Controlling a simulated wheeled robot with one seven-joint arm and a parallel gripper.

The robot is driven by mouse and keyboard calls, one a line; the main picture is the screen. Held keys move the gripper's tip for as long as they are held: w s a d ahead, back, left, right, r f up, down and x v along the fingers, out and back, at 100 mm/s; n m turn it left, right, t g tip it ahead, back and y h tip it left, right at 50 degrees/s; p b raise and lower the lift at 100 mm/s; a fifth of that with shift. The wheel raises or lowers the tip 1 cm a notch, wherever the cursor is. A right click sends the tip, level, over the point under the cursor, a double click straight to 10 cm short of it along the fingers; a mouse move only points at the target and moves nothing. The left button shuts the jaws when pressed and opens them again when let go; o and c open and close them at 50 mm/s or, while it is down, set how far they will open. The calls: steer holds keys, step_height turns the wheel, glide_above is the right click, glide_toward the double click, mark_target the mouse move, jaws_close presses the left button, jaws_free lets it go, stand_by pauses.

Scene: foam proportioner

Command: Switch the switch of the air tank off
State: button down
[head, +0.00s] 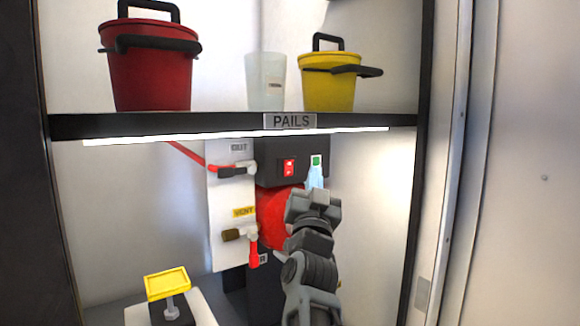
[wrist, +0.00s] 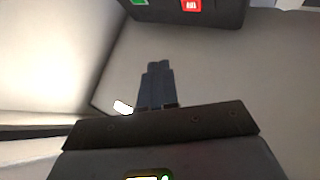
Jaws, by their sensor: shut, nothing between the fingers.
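The air tank (head: 272,222) is red and stands under the shelf, partly hidden behind my arm. A dark box (head: 268,150) above it carries a red rocker switch (head: 289,168) and a green indicator or switch (head: 316,160). In the wrist view the red switch (wrist: 192,5) and the green one (wrist: 138,2) show at the top edge, partly cut off. My gripper (head: 316,178) is just below the green one and right of the red switch. Its fingers (wrist: 158,70) are together with nothing between them, apart from the box in the wrist view.
A white panel (head: 222,205) left of the tank bears an OUT valve (head: 232,171) and a VENT valve (head: 240,235) with a red handle. The PAILS shelf (head: 200,124) lies overhead. A yellow-topped device (head: 167,283) is at lower left. A cabinet wall (head: 385,220) stands to the right.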

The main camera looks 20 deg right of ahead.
mark_target(289, 168)
steer(key=shift+w+a+r+b, duration=0.1)
steer(key=shift+w+a+b, duration=0.25)
steer(key=shift+w, duration=0.6)
steer(key=shift+w+a+r+b, duration=0.2)
steer(key=shift+w+b, duration=0.3)
steer(key=shift+w, duration=0.4)
steer(key=shift+w+a+r+b, duration=0.1)
steer(key=shift+w+a+b, duration=0.3)
steer(key=shift+w, duration=0.55)
steer(key=shift+w+a, duration=0.1)
steer(key=shift+w, duration=0.3)
steer(key=shift+w+b, duration=0.3)
steer(key=shift+b, duration=0.15)
steer(key=shift+s, duration=0.15)
stand_by(0.5)
steer(key=shift+s+p, duration=0.35)
steer(key=shift+s, duration=0.2)
